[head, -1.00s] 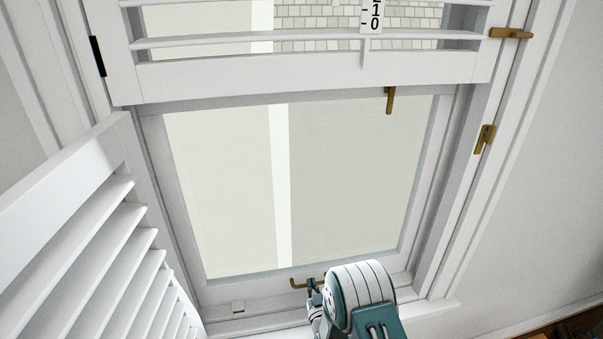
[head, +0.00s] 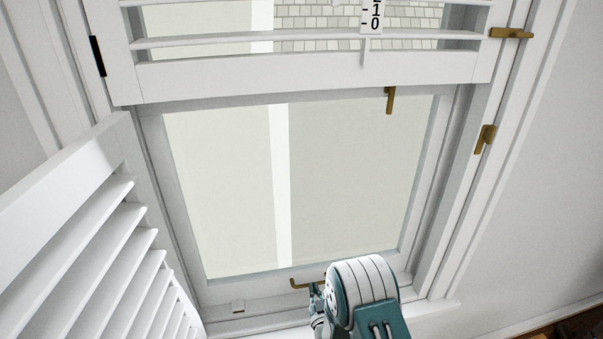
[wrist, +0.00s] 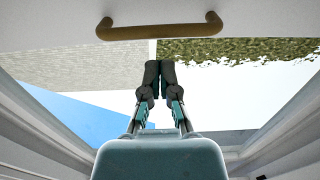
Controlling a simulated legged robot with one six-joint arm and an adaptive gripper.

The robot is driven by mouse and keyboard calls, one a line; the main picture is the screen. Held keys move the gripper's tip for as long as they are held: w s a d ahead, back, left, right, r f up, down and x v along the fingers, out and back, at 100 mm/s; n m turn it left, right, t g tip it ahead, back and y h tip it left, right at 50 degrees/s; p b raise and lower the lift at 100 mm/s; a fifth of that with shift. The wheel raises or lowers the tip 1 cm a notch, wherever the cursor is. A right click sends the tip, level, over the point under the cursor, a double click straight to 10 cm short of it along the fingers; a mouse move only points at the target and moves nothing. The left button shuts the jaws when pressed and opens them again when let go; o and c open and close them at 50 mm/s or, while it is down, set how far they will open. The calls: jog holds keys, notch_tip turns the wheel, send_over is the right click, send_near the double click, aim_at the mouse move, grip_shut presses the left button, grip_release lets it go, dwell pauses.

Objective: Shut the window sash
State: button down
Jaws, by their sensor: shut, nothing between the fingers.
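The window sash (head: 220,290) is a white frame around a large pane, low in the window in the head view. A brass bar handle (head: 306,284) sits on its bottom rail. In the wrist view the same handle (wrist: 160,27) spans the top on a white rail (wrist: 60,20). My gripper (wrist: 159,66) is shut and empty, with its fingertips just below the handle in that picture and apart from it. In the head view my gripper (head: 316,290) is partly hidden by my arm, beside the handle's right part. I cannot tell how far the sash stands open.
A louvred shutter panel (head: 95,230) stands swung out at the left. Another louvred panel (head: 300,80) crosses the upper window, with a brass latch (head: 389,100) below it. A brass catch (head: 485,139) is on the right frame. Outdoors, a hedge (wrist: 240,48) shows.

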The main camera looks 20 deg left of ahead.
jog(key=v, duration=0.6)
jog(key=shift+s, duration=0.25)
dwell(0.3)
